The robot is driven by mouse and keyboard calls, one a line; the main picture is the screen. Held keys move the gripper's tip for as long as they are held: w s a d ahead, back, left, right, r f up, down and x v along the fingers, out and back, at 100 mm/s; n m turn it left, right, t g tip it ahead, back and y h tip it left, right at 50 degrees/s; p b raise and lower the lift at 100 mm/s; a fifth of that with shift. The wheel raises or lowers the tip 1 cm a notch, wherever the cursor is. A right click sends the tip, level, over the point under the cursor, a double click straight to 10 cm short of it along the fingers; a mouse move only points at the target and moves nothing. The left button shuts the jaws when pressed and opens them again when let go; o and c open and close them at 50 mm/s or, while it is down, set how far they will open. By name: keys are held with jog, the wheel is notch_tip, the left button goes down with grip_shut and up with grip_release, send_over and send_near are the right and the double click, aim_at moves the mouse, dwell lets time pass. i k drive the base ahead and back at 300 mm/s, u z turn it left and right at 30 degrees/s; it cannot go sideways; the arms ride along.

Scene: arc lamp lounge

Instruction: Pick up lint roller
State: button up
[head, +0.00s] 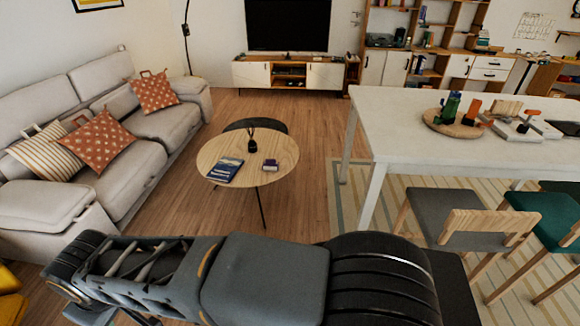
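I cannot make out a lint roller for certain in the head view. A small purple and white object (270,165) lies on the round wooden coffee table (227,150); it is too small to name. Small orange-red objects (473,107) stand by a green bottle (449,108) on a round board (438,127) on the tall white table (400,148); they are also unclear. My folded arm crosses the bottom of the view. My gripper's fingertips do not show.
A grey sofa (150,139) is at left, with cushions. Chairs (447,217) stand at the tall table's near side. Wooden floor (318,190) is clear between the two tables.

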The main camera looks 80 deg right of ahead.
aim_at(270, 164)
jog(key=z, duration=2.35)
jog(key=i, duration=0.05)
jog(key=z, duration=0.05)
